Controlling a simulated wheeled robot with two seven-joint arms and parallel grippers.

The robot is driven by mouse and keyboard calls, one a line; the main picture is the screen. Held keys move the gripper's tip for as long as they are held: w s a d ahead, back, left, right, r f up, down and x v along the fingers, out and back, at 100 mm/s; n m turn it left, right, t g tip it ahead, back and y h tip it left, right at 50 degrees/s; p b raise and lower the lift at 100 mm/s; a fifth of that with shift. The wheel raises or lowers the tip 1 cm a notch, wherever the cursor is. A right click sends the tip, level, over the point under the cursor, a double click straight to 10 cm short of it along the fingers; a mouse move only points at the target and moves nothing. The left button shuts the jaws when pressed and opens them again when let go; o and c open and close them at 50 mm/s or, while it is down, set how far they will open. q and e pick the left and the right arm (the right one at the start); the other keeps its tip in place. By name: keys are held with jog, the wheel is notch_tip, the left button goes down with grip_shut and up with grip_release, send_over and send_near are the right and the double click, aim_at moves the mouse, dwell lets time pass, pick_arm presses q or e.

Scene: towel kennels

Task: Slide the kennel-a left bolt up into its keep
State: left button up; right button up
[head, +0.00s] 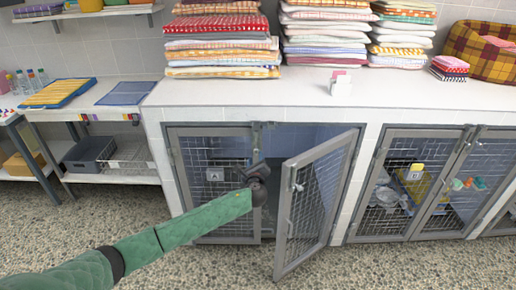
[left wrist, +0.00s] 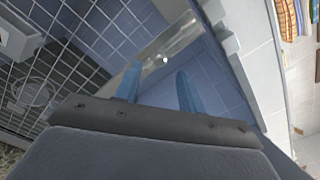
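Kennel-a, marked by a plate with "A" (head: 215,174), has its left mesh door (head: 210,158) closed or nearly so. Its right mesh door (head: 316,195) stands swung open. My left gripper (head: 256,170) is in front of the left door's inner upright, below the top frame. In the left wrist view its two blue fingers (left wrist: 159,88) are apart. A small bright knob (left wrist: 165,60), seemingly the left bolt's, lies on a metal upright beyond and between the fingertips; contact cannot be told. In the head view my gripper hides the bolt. My right gripper is out of view.
A white counter (head: 310,92) with stacks of towels runs above the kennels. More mesh doors (head: 395,185) stand at the right. The speckled floor in front is clear.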

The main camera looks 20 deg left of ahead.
aim_at(256, 151)
pick_arm(q)
jog(key=shift+m, duration=0.3)
jog(key=shift+w, duration=0.3)
jog(key=p+x, duration=0.1)
jog(key=x, duration=0.4)
jog(key=shift+w, duration=0.2)
jog(key=shift+p+x, duration=0.3)
jog(key=shift+x, duration=0.6)
jog(key=shift+w+f, duration=0.1)
jog(key=shift+f, duration=0.05)
grip_shut()
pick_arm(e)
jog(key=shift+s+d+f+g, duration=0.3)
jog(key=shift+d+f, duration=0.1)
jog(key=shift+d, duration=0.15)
